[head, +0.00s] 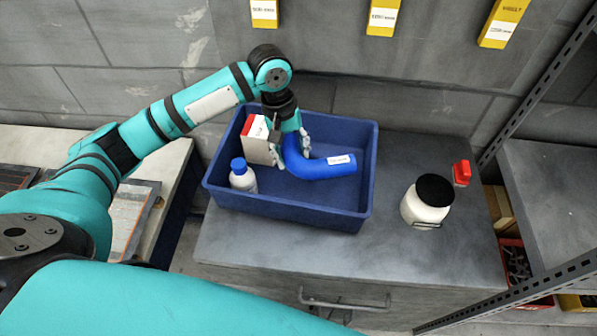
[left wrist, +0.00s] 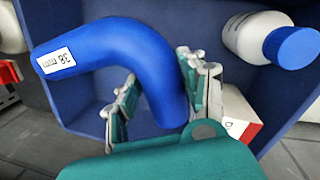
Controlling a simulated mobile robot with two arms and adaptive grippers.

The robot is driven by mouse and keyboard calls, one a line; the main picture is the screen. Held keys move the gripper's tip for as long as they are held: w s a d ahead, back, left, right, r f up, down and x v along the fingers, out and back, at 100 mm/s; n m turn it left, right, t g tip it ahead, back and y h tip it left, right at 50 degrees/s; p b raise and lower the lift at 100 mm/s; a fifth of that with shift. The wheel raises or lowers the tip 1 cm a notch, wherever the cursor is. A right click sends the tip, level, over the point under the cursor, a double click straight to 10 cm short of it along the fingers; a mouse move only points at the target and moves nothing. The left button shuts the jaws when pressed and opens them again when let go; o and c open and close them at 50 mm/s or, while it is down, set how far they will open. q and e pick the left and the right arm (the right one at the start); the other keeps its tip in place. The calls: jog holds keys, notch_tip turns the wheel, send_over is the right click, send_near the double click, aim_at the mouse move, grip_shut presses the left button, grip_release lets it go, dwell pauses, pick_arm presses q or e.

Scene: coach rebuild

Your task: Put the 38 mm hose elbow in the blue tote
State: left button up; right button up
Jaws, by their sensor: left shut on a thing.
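The blue hose elbow (head: 318,168) is inside the walls of the blue tote (head: 290,206) in the head view. In the left wrist view the elbow (left wrist: 110,45) carries a white label reading "38 mm". My left gripper (head: 296,150) points down into the tote and is shut on one leg of the elbow; its fingers (left wrist: 160,95) sit on both sides of that leg. Whether the elbow touches the tote floor I cannot tell. The tote (left wrist: 225,85) also shows around the elbow in the left wrist view. My right gripper is not in view.
In the tote, a white bottle with a blue cap (head: 243,178) and a white-and-red box (head: 257,142) stand at the left. A white jar with a black lid (head: 427,202) and a red item (head: 462,173) are on the grey worktop (head: 400,262). Shelving posts rise at the right.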

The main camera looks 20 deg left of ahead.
pick_arm(q)
send_over(294, 184)
jog(key=f, duration=0.3)
jog(key=f+p, duration=0.1)
jog(key=shift+a+f, duration=0.3)
notch_tip(294, 184, down, 4)
jog(key=shift+r+p, duration=0.1)
jog(key=shift+p, duration=0.2)
jog(key=shift+f, duration=0.4)
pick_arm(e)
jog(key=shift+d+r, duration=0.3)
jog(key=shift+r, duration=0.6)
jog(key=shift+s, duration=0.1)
pick_arm(q)
jog(key=o, duration=1.3)
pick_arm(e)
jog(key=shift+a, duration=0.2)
pick_arm(q)
jog(key=r, duration=0.3)
jog(key=a+r+b, duration=0.1)
jog(key=r, duration=0.7)
jog(key=shift+a+r+b, duration=0.1)
jog(key=shift+a+b, duration=0.25)
jog(key=shift+a, duration=0.05)
jog(key=shift+a+r, duration=0.1)
jog(key=shift+r, duration=0.3)
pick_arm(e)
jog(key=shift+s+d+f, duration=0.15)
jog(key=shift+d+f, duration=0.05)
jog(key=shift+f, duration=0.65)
